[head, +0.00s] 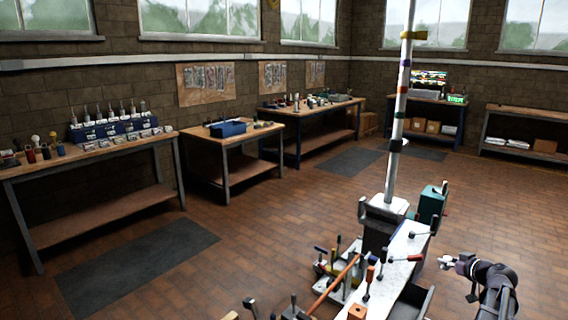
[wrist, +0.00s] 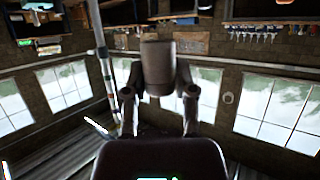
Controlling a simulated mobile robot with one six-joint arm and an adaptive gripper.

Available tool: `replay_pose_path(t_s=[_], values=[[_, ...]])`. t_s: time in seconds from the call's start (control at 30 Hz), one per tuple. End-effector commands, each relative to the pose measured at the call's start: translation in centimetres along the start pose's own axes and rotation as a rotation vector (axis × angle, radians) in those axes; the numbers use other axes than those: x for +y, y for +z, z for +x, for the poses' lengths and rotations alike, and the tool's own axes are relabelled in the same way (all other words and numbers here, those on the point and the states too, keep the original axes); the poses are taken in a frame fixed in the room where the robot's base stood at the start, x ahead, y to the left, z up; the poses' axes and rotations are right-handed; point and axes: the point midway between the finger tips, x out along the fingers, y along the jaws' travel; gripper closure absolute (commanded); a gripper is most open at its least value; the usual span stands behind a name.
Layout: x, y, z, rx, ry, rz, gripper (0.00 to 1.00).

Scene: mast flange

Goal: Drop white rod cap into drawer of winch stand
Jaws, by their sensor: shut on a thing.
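My gripper (head: 456,263) is at the lower right in the head view, to the right of the winch stand. It is shut on the white rod cap (head: 445,262), which shows as a small pale end at its tips. In the wrist view the cap (wrist: 158,66) is a shaded grey-brown cylinder between the two fingers (wrist: 159,98). The winch stand (head: 402,252) has a pale top. A dark open-topped part, seemingly its drawer (head: 426,303), sticks out on its right side, below and left of my gripper. Its inside is mostly hidden.
The tall white mast (head: 399,120) with coloured bands rises behind the stand top. A teal winch box (head: 432,204) sits at the stand's far right side. Clamps and an orange bar (head: 335,282) crowd the left. Open brick floor (head: 500,205) lies to the right.

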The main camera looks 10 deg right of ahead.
Motion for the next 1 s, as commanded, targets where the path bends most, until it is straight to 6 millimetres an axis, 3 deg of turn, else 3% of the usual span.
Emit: replay_pose_path(t_s=[0.03,0.6,0.8,1.0], values=[[-0.1,1.3,1.3,0.000,-0.014,-0.006,0.97],[-2.7,7.6,9.9,0.005,-0.177,-0.076,0.97],[-3.6,9.3,12.4,0.009,-0.229,-0.099,0.97],[-4.2,10.2,13.8,0.011,-0.259,-0.112,0.97]])
